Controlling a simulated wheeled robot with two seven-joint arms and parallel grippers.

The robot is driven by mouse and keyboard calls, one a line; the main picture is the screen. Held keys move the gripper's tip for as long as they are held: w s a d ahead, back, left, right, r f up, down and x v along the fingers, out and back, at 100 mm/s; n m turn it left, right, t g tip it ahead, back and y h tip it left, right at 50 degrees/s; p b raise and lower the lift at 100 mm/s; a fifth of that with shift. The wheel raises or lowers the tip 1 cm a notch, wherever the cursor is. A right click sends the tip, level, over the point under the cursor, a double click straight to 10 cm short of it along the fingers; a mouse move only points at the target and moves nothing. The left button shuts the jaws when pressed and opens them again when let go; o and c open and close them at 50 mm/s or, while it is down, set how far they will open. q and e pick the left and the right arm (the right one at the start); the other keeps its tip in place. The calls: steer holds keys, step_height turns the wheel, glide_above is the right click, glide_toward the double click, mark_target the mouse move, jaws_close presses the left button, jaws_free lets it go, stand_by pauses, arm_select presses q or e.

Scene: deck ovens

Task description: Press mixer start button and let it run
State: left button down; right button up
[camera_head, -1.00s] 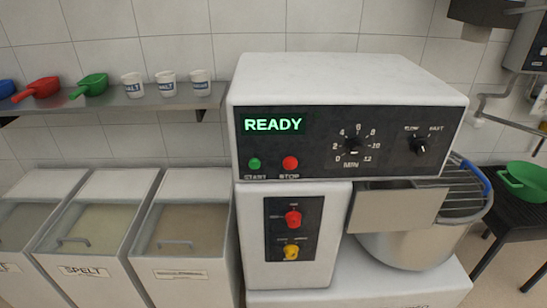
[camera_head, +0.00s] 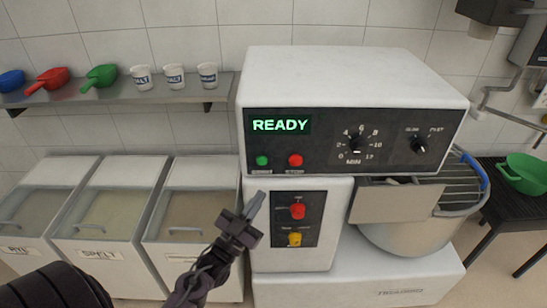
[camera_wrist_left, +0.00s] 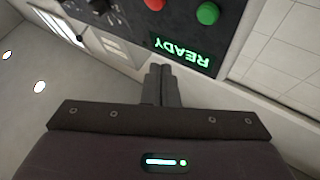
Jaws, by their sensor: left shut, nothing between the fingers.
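The mixer (camera_head: 350,75) is a white machine with a dark control panel, and its display (camera_head: 280,125) reads READY in green. The green start button (camera_head: 262,161) is below the display, left of the red stop button (camera_head: 295,160). My left gripper (camera_head: 258,197) is shut and empty, in front of the mixer's lower left, with its tip below the start button and apart from it in the picture. In the left wrist view the shut fingers (camera_wrist_left: 162,72) point toward the panel; the green button (camera_wrist_left: 207,13) and red button (camera_wrist_left: 154,4) show beyond. My right gripper is not in view.
A timer dial (camera_head: 354,143) and speed knob (camera_head: 418,145) are on the panel. Flour bins (camera_head: 105,210) stand at left under a shelf (camera_head: 120,98).

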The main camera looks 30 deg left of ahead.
arm_select(q)
steer(key=shift+d+r+h, duration=0.1)
steer(key=shift+r+h, duration=0.2)
steer(key=shift+r, duration=0.2)
steer(key=shift+w, duration=0.1)
steer(key=b, duration=0.4)
glide_toward(262, 161)
steer(key=w+d+r, duration=0.3)
steer(key=shift+w+a+r, duration=0.1)
steer(key=shift+w+a, duration=0.15)
steer(key=shift+w, duration=0.65)
stand_by(0.8)
steer(key=shift+w+a, duration=0.2)
steer(key=shift+w, duration=0.15)
